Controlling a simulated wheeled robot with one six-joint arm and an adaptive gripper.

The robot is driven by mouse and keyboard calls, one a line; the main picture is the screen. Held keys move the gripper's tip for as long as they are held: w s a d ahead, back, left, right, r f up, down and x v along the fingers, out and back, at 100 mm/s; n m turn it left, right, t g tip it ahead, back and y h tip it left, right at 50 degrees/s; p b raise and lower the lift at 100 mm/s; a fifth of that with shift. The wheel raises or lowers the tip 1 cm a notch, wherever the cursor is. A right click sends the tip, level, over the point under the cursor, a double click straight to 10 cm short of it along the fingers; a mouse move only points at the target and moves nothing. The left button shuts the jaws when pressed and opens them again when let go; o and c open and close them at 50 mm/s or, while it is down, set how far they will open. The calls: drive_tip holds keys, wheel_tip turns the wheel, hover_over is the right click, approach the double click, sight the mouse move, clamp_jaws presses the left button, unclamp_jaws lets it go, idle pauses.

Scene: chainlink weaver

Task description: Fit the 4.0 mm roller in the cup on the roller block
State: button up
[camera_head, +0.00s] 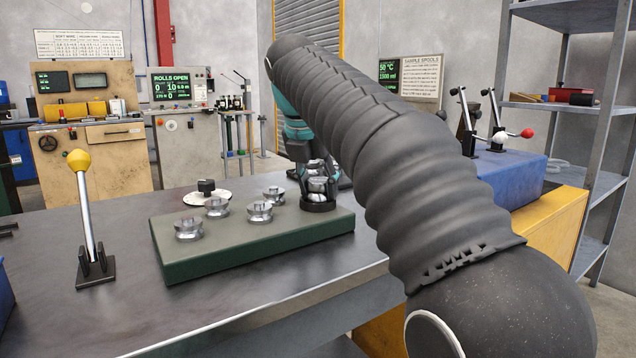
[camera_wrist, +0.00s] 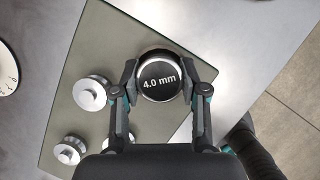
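The 4.0 mm roller (camera_wrist: 160,82), with a black labelled top face, sits between the two fingers of my gripper (camera_wrist: 160,88) in the wrist view. The fingers appear to press on its left and right sides. In the head view the silvery roller (camera_head: 317,186) is upright at the black cup (camera_head: 318,206), near the right end of the green roller block (camera_head: 205,262). It looks in or just over the cup; how deep it sits cannot be told.
Several other silvery rollers stand on the block, such as one at the front left (camera_head: 188,230). A dial with a black knob (camera_head: 207,188) is behind the block. A yellow-knobbed lever (camera_head: 88,220) stands left. The steel table (camera_head: 110,315) is clear in front.

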drive_tip(key=o, duration=0.5)
drive_tip(key=shift+f, duration=0.65)
drive_tip(key=shift+c, duration=0.2)
drive_tip(key=shift+a+r, duration=0.1)
drive_tip(key=shift+r, duration=0.15)
drive_tip(key=shift+r, duration=0.2)
drive_tip(key=shift+v, duration=3.55)
drive_tip(key=shift+s, duration=0.1)
